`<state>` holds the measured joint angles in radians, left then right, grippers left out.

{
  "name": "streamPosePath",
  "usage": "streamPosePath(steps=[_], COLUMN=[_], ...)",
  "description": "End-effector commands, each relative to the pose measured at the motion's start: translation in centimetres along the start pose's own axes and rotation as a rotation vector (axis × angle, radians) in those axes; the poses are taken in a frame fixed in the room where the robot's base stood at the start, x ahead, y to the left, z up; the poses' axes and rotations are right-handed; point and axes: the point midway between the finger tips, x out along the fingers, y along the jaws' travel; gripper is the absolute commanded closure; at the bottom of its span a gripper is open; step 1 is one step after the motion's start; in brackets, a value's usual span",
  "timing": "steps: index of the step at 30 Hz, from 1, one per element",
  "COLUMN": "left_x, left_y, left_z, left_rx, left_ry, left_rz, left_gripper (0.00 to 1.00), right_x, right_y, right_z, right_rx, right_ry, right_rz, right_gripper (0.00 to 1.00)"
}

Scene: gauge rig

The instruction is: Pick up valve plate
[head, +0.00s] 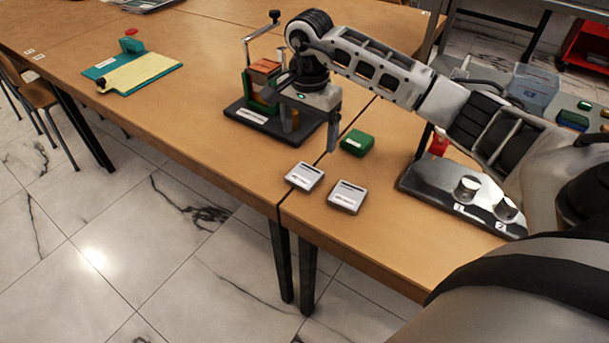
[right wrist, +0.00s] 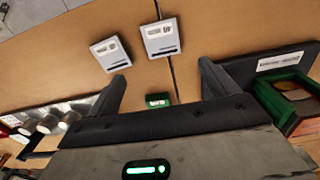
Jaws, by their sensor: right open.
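My right gripper (head: 311,132) is open and empty above the table, beside the black-based rig. Its two dark fingers also show in the right wrist view (right wrist: 162,84). Two flat silver-grey plates with white labels lie near the table's front edge, a left one (head: 305,176) and a right one (head: 346,197). In the right wrist view these plates (right wrist: 160,38) (right wrist: 111,54) lie beyond the fingertips. A small green block (head: 357,143) lies behind them, apart from the gripper; it shows partly above the gripper body (right wrist: 158,99). I cannot tell which piece is the valve plate. My left gripper is out of view.
The rig (head: 265,122) has a black base, a green holder with orange pieces and an upright handle. A grey stand (head: 450,196) with two numbered knobs is at right. A teal-and-yellow board (head: 140,73) lies at far left. A seam divides the tables.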

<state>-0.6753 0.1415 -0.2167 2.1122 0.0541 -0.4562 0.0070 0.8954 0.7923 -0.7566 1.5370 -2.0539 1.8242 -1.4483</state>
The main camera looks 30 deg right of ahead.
Motion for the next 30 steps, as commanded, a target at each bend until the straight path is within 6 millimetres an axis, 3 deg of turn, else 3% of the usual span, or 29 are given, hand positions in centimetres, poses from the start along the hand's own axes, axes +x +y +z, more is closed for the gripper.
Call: streamPosePath(steps=[3, 7, 14, 24, 30], left_x=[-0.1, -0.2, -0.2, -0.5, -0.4], left_y=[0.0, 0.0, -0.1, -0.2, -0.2], left_z=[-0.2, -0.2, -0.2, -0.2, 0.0], left_rx=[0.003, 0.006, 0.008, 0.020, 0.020], left_ry=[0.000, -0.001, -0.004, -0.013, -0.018], left_rz=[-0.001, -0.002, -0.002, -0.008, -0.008], left_gripper=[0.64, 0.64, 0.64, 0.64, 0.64], right_x=[2.7, 4.7, 6.3, 10.7, 11.1], right_y=[0.0, 0.0, -0.1, -0.5, -0.5], right_z=[0.2, 0.2, 0.3, 0.9, 0.9], right_rx=[0.000, 0.000, -0.001, 0.000, 0.000], right_ry=[-0.005, -0.004, -0.005, -0.005, -0.003], right_rz=[0.003, 0.001, -0.002, -0.002, -0.004], right_gripper=[0.15, 0.15, 0.15, 0.15, 0.15])
